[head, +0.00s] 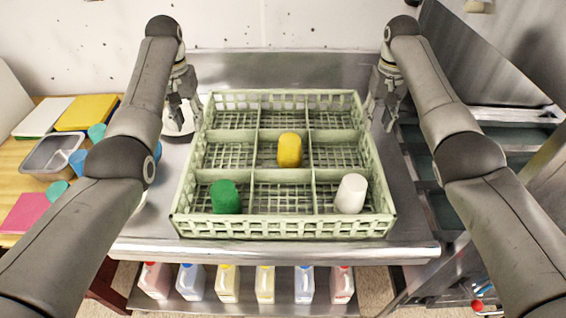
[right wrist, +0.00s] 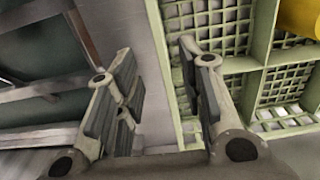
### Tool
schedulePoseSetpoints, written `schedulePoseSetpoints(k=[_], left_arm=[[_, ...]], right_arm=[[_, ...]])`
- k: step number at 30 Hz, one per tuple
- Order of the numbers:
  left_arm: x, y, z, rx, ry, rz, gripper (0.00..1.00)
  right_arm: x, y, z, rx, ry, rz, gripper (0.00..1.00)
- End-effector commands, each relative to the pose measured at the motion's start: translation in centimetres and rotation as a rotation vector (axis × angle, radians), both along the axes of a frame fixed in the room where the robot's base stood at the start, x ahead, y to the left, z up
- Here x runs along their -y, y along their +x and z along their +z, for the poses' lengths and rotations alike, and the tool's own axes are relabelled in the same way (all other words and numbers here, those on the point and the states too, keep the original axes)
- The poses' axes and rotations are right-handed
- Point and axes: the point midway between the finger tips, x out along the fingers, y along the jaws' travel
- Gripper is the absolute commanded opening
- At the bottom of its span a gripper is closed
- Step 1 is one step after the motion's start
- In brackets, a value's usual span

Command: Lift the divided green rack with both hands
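The divided green rack (head: 285,228) sits on the metal counter, its grid of compartments open at the top. A yellow cup (head: 289,150) stands in the centre compartment, a green cup (head: 225,197) in the near left one and a white cup (head: 351,194) in the near right one. My left gripper (head: 185,118) is open beside the rack's far left side. My right gripper (head: 380,118) is open at the far right side. In the right wrist view, the rack's side rim (right wrist: 165,55) shows between the open fingers (right wrist: 160,95); contact cannot be told.
White dishes (head: 178,132) partly show behind my left arm. A wooden table (head: 15,185) on the left holds a metal tub (head: 48,160) and coloured boards. Several bottles (head: 265,284) stand on the shelf below the metal counter (head: 285,250). Metal rails (head: 425,160) lie to the right.

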Motion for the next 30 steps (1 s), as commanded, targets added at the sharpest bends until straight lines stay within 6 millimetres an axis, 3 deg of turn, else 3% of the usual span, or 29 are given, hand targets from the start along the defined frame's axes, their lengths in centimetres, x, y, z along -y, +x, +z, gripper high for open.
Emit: schedulePoseSetpoints(k=[1, 16, 30], left_arm=[[0.0, 0.0, -0.8, 0.001, 0.000, 0.000, 0.36], [0.0, 0.0, -1.4, -0.001, 0.000, 0.000, 0.36], [0.0, -0.1, -9.2, -0.003, 0.000, 0.000, 0.36]], right_arm=[[0.0, 0.0, -0.8, 0.001, 0.000, 0.000, 0.36], [0.0, 0.0, -1.4, -0.002, 0.000, 0.000, 0.36], [0.0, -0.1, -9.2, -0.004, -0.001, -0.001, 0.36]])
